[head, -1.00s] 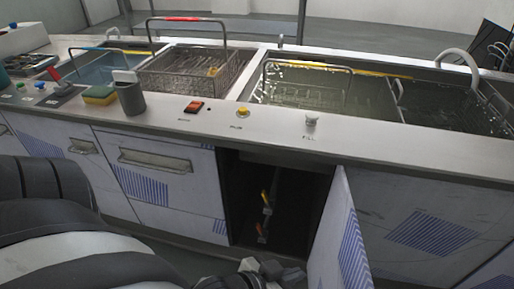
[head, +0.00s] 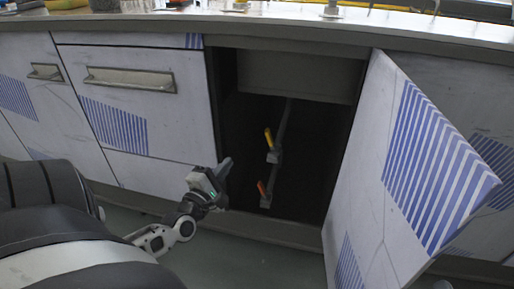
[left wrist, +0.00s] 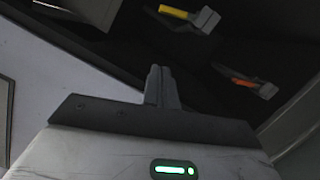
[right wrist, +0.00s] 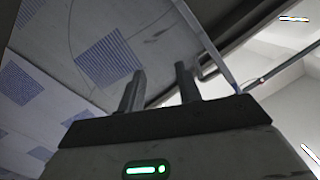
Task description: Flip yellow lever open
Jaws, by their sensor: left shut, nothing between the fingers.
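The yellow lever (head: 268,137) sits on a valve on a grey vertical pipe (head: 281,125) inside the dark open cabinet. An orange lever (head: 262,188) is on a valve below it. In the left wrist view the yellow lever (left wrist: 173,12) is at the top and the orange lever (left wrist: 244,82) is at the right. My left gripper (head: 227,165) is at the left edge of the cabinet opening, shut and empty, apart from both levers. It also shows in the left wrist view (left wrist: 161,72). My right gripper (right wrist: 159,80) shows only in its wrist view, its fingers apart with nothing between them.
The cabinet door (head: 410,150) stands swung open on the right side of the opening. A closed drawer front (head: 130,75) with a handle is on the left. The counter edge (head: 290,22) runs above. Dark free space surrounds the valves.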

